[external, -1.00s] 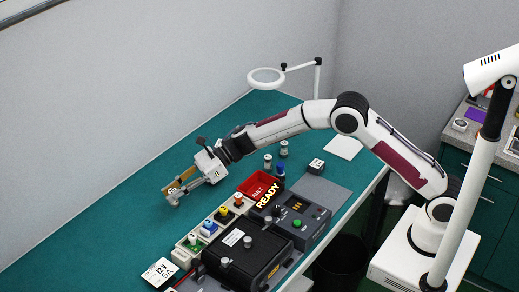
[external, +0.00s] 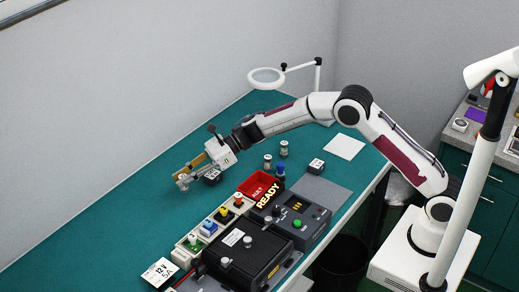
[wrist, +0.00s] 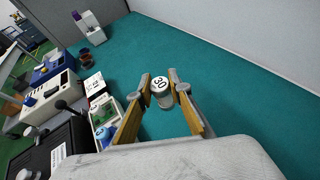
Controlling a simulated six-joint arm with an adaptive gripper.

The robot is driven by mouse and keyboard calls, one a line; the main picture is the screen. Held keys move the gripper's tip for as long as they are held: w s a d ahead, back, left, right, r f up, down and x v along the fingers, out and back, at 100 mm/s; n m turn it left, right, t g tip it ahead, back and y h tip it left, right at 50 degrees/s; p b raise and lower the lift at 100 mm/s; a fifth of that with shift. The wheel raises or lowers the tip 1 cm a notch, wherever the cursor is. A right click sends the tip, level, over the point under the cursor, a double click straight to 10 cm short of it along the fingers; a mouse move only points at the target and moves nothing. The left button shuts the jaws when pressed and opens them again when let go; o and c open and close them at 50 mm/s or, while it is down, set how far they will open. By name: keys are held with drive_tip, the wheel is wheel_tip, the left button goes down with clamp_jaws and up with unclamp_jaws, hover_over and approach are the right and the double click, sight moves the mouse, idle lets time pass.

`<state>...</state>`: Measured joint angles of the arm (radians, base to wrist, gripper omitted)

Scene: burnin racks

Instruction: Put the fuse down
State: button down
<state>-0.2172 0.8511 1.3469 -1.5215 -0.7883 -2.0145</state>
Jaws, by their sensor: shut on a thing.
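My gripper (external: 182,179) is over the open green bench at the left of the external view. In the wrist view my gripper (wrist: 161,86) is shut on a pale cylindrical fuse (wrist: 160,84) with "30" on its round top. The fuse sits upright between the fingertips. In the external view the fuse (external: 182,179) is small and partly hidden by the fingers. I cannot tell whether its bottom touches the bench.
Two similar cylinders (external: 268,161) stand further back. The bench left of my gripper is clear.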

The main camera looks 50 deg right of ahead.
drive_tip(key=s+d+m+t+h, duration=0.1)
drive_tip(key=d+m+t+h, duration=0.15)
drive_tip(key=d, duration=3.75)
drive_tip(key=s+d+m+t, duration=0.1)
drive_tip(key=s+d, duration=0.6)
drive_tip(key=d, duration=0.6)
drive_tip(key=shift+d+r+m, duration=0.15)
drive_tip(key=shift+r+m, duration=0.05)
drive_tip(key=shift+m, duration=0.15)
drive_tip(key=shift+s+f+t+h, duration=0.1)
drive_tip(key=shift+t+h, duration=0.15)
drive_tip(key=shift+f, duration=3.05)
drive_tip(key=shift+f, duration=0.1)
drive_tip(key=shift+f, duration=1.8)
drive_tip(key=shift+f, duration=0.1)
